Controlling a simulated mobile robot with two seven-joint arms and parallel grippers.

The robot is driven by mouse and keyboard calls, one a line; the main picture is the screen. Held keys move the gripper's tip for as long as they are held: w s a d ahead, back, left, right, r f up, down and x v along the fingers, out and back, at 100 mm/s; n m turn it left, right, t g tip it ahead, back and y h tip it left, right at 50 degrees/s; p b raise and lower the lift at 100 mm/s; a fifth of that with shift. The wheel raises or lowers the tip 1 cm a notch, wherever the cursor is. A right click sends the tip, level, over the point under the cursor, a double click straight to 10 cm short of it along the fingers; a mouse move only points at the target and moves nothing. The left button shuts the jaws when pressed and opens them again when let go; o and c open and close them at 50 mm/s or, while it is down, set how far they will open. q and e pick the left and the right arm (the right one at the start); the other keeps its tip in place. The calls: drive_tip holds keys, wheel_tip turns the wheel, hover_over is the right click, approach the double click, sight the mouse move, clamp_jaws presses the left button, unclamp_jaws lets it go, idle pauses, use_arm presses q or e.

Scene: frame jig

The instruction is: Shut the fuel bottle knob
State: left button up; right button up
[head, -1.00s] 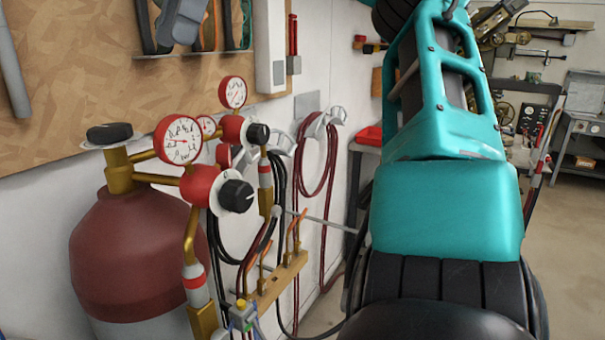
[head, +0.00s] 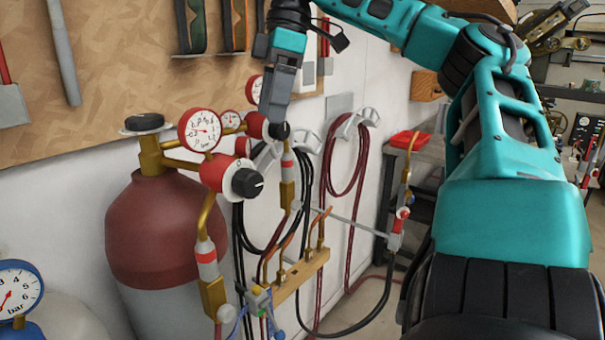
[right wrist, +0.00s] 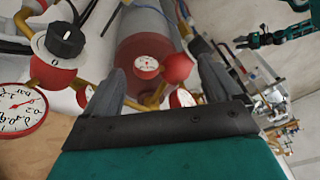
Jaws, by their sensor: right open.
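The fuel bottle (head: 160,225) is the dark red cylinder at left in the head view. Its black knob (head: 144,122) sits on top of the brass valve. The gripper partly covers the small rear black knob (head: 279,131). In the right wrist view its two fingers (right wrist: 160,88) stand apart, with red and brass fittings seen between and beyond them. Whether it touches the regulator cannot be told. My left gripper does not show in the head view.
A larger black regulator knob (head: 246,182) and a pressure gauge (head: 200,130) stand in front of the gripper. Hoses (head: 345,160) hang on the wall. A torch (head: 400,215) and a wooden rack (head: 300,272) are at right. A blue gauge (head: 18,288) is at lower left.

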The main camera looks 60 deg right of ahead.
drive_tip(key=s+d+f+m, duration=0.1)
drive_tip(key=d+f, duration=0.1)
drive_tip(key=f, duration=0.5)
drive_tip(key=s+d+f+g+h, duration=0.1)
drive_tip(key=d+f, duration=0.1)
drive_tip(key=f, duration=0.5)
drive_tip(key=shift+d+m+g, duration=0.25)
drive_tip(key=shift+m+g, duration=0.05)
drive_tip(key=shift+m, duration=0.1)
drive_tip(key=shift+s+r, duration=0.1)
